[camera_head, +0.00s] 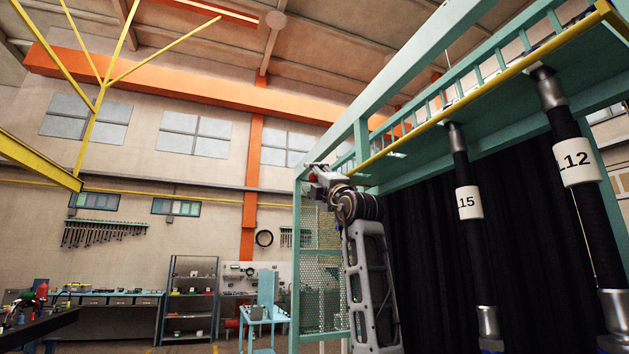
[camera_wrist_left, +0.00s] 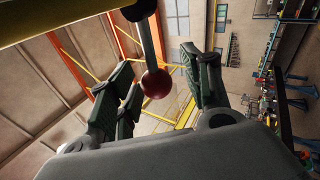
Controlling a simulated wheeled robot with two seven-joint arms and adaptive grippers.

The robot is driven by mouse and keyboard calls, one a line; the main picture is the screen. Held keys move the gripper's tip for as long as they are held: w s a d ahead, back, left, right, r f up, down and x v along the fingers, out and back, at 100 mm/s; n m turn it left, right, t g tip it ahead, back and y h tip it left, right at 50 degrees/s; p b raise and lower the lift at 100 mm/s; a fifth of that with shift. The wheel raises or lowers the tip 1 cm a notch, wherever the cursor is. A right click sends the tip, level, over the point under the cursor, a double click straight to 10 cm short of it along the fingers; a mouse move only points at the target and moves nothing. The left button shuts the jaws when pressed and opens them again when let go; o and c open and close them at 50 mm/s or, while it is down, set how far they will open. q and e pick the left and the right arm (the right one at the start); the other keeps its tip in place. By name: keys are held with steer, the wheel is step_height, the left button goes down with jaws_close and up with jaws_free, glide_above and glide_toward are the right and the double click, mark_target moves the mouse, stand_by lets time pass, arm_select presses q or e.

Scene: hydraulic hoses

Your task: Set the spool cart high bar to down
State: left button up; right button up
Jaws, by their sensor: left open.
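A short grey bar with a dark red ball end (camera_wrist_left: 156,83) hangs from a dark pivot at the top of the left wrist view. My left gripper (camera_wrist_left: 160,72) is open, its two dark fingers on either side of the ball, with gaps visible. In the head view my left gripper (camera_head: 321,176) is raised beside the upper corner of the teal frame (camera_head: 362,140). The bar is too small there to make out clearly. My right gripper is not in view.
A yellow rail (camera_head: 430,125) runs along the teal frame, and its hoses labelled 15 (camera_head: 469,203) and L12 (camera_head: 577,163) hang at right. A shelf rack (camera_head: 190,297) and workbench (camera_head: 108,297) stand far back. The space left of my arm looks open.

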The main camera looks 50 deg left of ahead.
arm_select(q)
steer(key=shift+v, duration=0.8)
steer(key=s+d, duration=0.2)
steer(key=d, duration=1.1)
steer(key=shift+f, duration=0.4)
steer(key=shift+s, duration=0.15)
